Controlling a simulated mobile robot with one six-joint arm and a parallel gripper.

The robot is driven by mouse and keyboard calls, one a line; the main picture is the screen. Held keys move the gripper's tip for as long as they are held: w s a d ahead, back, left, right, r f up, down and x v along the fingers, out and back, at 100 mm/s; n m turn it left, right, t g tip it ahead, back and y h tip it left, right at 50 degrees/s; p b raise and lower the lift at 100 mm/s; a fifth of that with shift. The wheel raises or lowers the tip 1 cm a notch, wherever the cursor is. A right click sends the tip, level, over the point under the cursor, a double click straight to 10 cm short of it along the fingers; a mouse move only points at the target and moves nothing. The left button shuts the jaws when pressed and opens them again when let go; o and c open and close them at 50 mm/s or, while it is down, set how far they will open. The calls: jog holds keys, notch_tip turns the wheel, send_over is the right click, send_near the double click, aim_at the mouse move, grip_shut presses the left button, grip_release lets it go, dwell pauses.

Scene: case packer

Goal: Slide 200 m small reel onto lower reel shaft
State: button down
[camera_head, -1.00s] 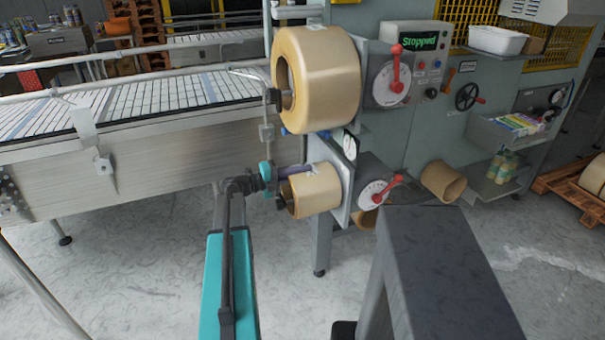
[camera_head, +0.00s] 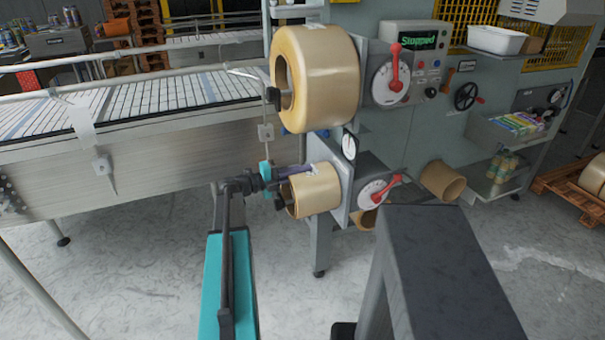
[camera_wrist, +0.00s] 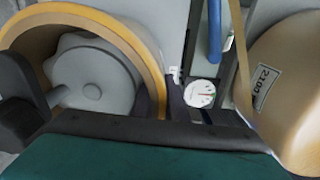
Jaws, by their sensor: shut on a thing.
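The small tan reel (camera_head: 322,190) is at the lower station of the machine, its right end close to the grey side plate (camera_head: 347,188). In the wrist view its rim (camera_wrist: 152,62) surrounds a grey hub with a knob (camera_wrist: 92,90), so the reel is around the lower shaft. My gripper (camera_head: 295,176) reaches in from the left and is shut on the reel's near wall, with a dark finger along its top. How far the reel sits along the shaft is partly hidden.
A large tan reel (camera_head: 325,80) sits on the upper shaft, just above; it also shows in the wrist view (camera_wrist: 295,105). Red-handled dials (camera_head: 375,193) are to the right. The conveyor (camera_head: 120,105) is on the left. An empty core (camera_head: 443,181) is at right.

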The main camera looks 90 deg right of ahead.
dwell(0.4)
jog(key=c, duration=1.7)
grip_release()
jog(key=shift+f, duration=0.2)
jog(key=b+v, duration=0.3)
jog(key=v, duration=1)
jog(key=shift+w+a+r+b, duration=0.15)
jog(key=shift+w+b, duration=0.2)
